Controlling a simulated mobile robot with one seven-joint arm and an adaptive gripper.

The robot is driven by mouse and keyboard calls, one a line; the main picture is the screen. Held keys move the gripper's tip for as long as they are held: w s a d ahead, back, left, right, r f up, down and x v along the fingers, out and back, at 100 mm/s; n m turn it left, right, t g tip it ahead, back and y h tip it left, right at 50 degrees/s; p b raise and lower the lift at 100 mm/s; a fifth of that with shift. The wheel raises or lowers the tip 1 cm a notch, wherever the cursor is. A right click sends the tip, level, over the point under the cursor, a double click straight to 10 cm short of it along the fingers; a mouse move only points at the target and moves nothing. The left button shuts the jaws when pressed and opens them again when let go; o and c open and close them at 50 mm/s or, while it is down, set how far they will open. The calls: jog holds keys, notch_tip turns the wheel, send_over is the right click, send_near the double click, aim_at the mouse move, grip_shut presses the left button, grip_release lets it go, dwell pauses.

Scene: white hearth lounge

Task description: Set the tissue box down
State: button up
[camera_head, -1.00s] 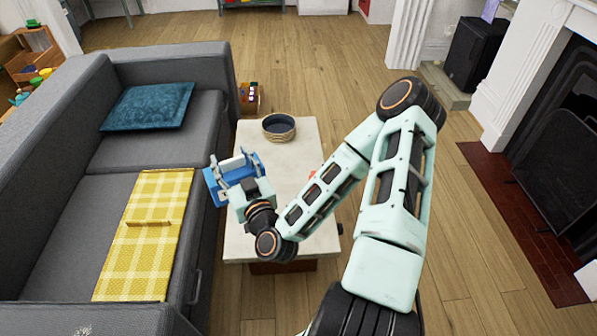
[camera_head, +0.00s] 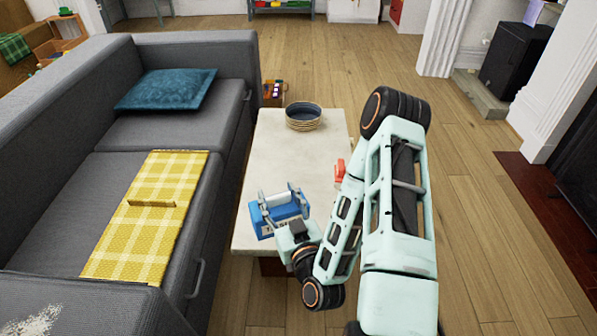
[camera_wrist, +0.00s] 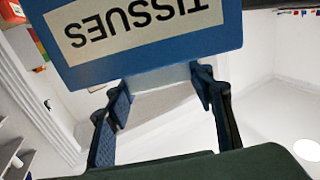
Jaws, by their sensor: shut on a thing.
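The blue tissue box (camera_head: 277,214) is in my gripper (camera_head: 281,203), over the near left part of the pale coffee table (camera_head: 262,160) in the head view. My gripper is shut on the box, with its fingers across it. In the wrist view the tissue box (camera_wrist: 150,35) fills the top, its white "TISSUES" label upside down, with my gripper's fingers (camera_wrist: 165,95) below it. I cannot tell whether the box's underside touches the tabletop.
A small red thing (camera_head: 339,172) lies near the table's right edge, partly behind my arm. The grey sofa (camera_head: 150,130), with a yellow checked blanket (camera_head: 150,215), borders the left. The table's middle is clear.

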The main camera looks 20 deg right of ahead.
jog(key=w+f+b, duration=0.5)
jog(key=w+f, duration=0.8)
jog(key=w, duration=0.1)
jog(key=shift+d, duration=0.45)
jog(key=o, duration=1.2)
jog(key=shift+f+b, duration=0.2)
jog(key=shift+b, duration=0.1)
jog(key=o, duration=0.4)
